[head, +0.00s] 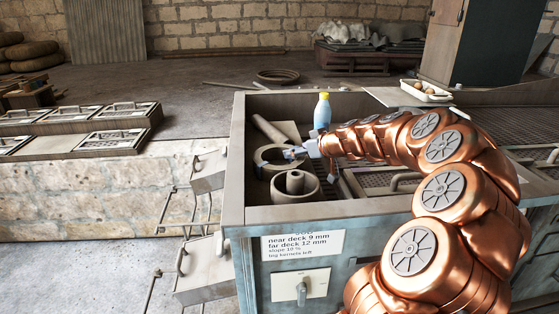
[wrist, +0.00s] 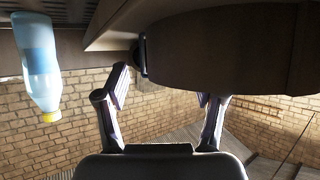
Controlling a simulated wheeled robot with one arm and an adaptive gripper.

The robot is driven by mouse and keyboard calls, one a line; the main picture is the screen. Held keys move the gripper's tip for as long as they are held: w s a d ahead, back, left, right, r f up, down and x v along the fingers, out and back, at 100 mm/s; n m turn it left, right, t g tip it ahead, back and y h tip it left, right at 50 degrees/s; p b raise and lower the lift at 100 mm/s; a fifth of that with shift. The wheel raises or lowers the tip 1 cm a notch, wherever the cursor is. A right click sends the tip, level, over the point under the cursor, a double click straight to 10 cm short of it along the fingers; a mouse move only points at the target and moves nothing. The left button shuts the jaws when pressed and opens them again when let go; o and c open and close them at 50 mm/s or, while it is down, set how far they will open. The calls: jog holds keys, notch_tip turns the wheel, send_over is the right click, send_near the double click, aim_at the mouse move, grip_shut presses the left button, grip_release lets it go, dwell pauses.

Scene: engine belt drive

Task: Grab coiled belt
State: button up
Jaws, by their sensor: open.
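Two round tan-grey things lie in the grey bin: a thick open ring (head: 264,164) at the back and a round piece with a raised hollow middle (head: 296,189) in front of it. I cannot tell for certain which is the coiled belt. My gripper (head: 292,153) is at the right side of the back ring, coming in from the right. In the wrist view, my gripper (wrist: 163,92) is open with nothing between its fingers. A broad dark brown curved wall (wrist: 230,50), probably one of the round pieces, fills the space just beyond the fingertips.
A blue bottle with a yellow cap (head: 322,112) stands behind my arm; the wrist view shows it upside down (wrist: 40,65). The bin's rim (head: 239,150) surrounds the round pieces. A rod (head: 267,128) lies behind them. A flat coil (head: 278,76) lies on the floor beyond.

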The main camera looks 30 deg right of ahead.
jog(key=shift+x, duration=0.85)
jog(key=shift+c, duration=0.3)
grip_shut()
